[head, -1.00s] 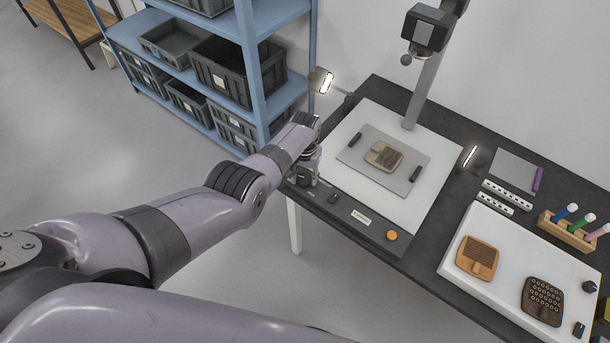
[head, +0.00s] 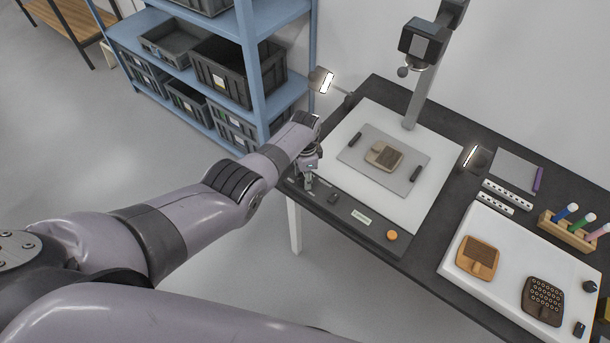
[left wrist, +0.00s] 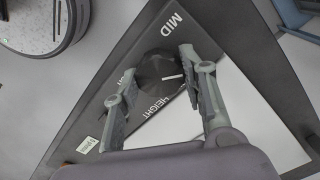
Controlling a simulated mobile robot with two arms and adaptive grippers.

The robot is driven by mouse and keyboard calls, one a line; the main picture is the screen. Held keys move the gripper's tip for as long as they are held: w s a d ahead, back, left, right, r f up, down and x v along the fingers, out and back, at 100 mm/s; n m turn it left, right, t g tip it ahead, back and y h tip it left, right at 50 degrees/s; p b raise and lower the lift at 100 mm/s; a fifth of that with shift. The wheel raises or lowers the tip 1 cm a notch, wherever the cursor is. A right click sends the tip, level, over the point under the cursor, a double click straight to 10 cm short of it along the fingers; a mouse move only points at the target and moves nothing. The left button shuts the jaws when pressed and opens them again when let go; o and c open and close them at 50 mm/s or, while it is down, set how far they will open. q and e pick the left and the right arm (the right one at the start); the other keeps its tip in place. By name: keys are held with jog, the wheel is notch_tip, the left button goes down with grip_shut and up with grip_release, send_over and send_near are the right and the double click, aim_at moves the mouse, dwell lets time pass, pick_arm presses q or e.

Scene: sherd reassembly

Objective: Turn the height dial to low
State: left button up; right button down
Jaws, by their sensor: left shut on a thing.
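The height dial (left wrist: 158,70) is a round black knob in the left wrist view, with a white pointer line toward the right finger. The word MID shows above it and HEIGHT below it. Another label at its left is partly hidden by a finger, so I cannot read it fully. My left gripper (left wrist: 159,64) has a finger on each side of the dial and is shut on it. In the head view my left gripper (head: 308,182) is at the near left corner of the black stand base, hiding the dial. My right gripper is not in view.
A camera head (head: 422,40) hangs on a column over a grey plate (head: 352,157) with a sherd (head: 384,155). An orange button (head: 392,235) and a small black switch (head: 333,199) lie along the front edge. A white tray (head: 455,225) stands at right.

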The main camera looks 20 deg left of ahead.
pick_arm(q)
jog(key=m, duration=0.5)
jog(key=shift+m, duration=0.3)
jog(key=m, duration=0.5)
jog(key=shift+b, duration=0.4)
jog(key=o, duration=1.2)
jog(key=shift+c, duration=0.2)
notch_tip(320, 180, up, 12)
